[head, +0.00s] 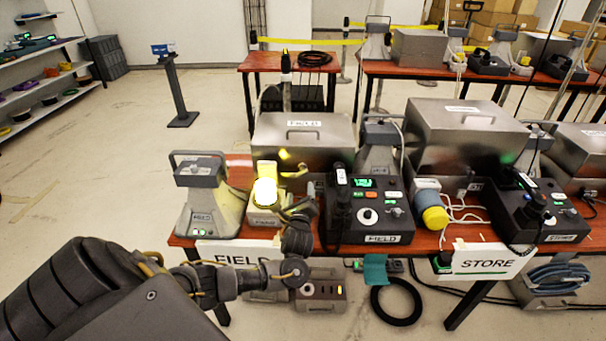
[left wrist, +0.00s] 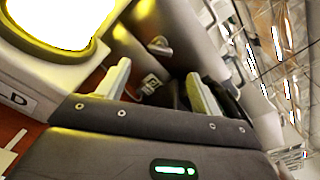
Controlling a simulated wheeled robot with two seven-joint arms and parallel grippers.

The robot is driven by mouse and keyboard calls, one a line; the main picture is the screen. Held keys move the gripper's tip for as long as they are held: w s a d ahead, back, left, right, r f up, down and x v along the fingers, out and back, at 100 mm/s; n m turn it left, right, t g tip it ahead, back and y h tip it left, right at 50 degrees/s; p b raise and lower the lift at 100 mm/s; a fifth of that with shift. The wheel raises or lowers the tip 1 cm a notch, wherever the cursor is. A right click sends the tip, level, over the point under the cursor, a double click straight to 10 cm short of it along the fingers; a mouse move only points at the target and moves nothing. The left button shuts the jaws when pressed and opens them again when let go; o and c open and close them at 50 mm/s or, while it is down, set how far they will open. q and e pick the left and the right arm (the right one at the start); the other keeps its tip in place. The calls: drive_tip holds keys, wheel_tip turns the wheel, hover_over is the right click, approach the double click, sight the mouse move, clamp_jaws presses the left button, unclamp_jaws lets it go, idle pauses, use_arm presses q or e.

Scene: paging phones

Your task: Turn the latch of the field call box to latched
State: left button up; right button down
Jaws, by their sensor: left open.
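The steel box (head: 330,133) labelled at its front stands behind the lamp and phone on the red table; I take it as the field call box. A small lever-like part (head: 293,173), lit yellow, shows low on its front; I cannot tell its latch position. My left gripper (head: 299,200) is in front of the box, between the glowing lamp (head: 265,193) and the black FIELD phone console (head: 368,212). In the left wrist view, its pale fingers (left wrist: 160,90) are apart and empty. A small labelled plate (left wrist: 150,84) shows beyond them. My right gripper is not in view.
A grey horn speaker (head: 205,195) stands left of the lamp. A second steel box (head: 465,130) and the STORE console (head: 540,207) stand to the right. The FIELD sign (head: 232,257) hangs at the table's front edge. Open floor lies left.

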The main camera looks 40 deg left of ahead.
sight(301, 175)
use_arm(q)
drive_tip(key=b+x, duration=0.1)
drive_tip(key=x, duration=0.8)
drive_tip(key=shift+w+a, duration=0.25)
drive_tip(key=shift+w, duration=0.05)
drive_tip(key=c, duration=1)
